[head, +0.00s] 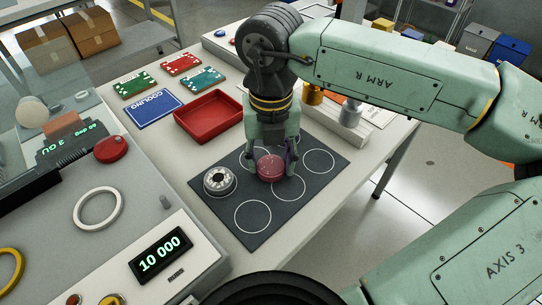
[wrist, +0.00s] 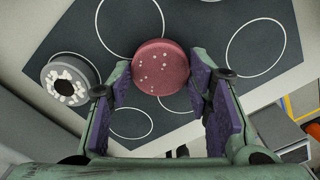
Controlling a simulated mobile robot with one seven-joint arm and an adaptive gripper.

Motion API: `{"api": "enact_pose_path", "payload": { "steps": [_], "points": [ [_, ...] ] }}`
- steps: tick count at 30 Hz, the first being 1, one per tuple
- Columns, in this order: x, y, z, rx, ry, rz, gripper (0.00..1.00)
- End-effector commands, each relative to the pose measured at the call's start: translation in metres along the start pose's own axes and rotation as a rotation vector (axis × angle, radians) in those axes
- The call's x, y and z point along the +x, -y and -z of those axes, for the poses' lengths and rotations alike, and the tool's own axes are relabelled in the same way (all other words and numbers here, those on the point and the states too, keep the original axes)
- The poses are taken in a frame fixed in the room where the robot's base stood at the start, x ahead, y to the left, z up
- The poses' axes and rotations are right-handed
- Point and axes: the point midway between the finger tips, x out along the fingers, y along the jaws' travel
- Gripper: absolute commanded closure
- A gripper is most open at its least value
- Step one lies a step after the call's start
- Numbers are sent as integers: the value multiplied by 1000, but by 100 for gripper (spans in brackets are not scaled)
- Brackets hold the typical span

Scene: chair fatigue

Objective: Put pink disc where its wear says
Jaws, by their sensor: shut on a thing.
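The pink disc (head: 270,167) is between the fingers of my gripper (head: 271,158), over the dark mat (head: 225,228) with white circle outlines. The wrist view shows the pink disc (wrist: 160,68) held at the tips of the purple-padded fingers of my gripper (wrist: 158,78). A scatter of pale specks marks its top face. I cannot tell whether it touches the mat or hangs just above. Several circles are empty.
A red tray (head: 208,117) lies behind the mat, beside a blue COOLING sign (head: 152,109). Green (head: 133,83) and red cards lie farther back. A machine with a "10 000" display (head: 160,252) stands front left, with a white ring (head: 98,208) on it.

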Motion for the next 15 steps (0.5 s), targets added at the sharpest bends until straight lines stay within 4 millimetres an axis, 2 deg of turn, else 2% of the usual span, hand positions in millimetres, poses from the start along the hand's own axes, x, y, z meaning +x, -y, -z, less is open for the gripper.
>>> {"api": "enact_pose_path", "payload": {
  "steps": [4,5,13,15],
  "points": [
    [5,0,0,1,0,0,81],
    [3,0,0,1,0,0,53],
    [2,0,0,0,0,0,35],
    [2,0,0,0,0,0,34]
  ]
}}
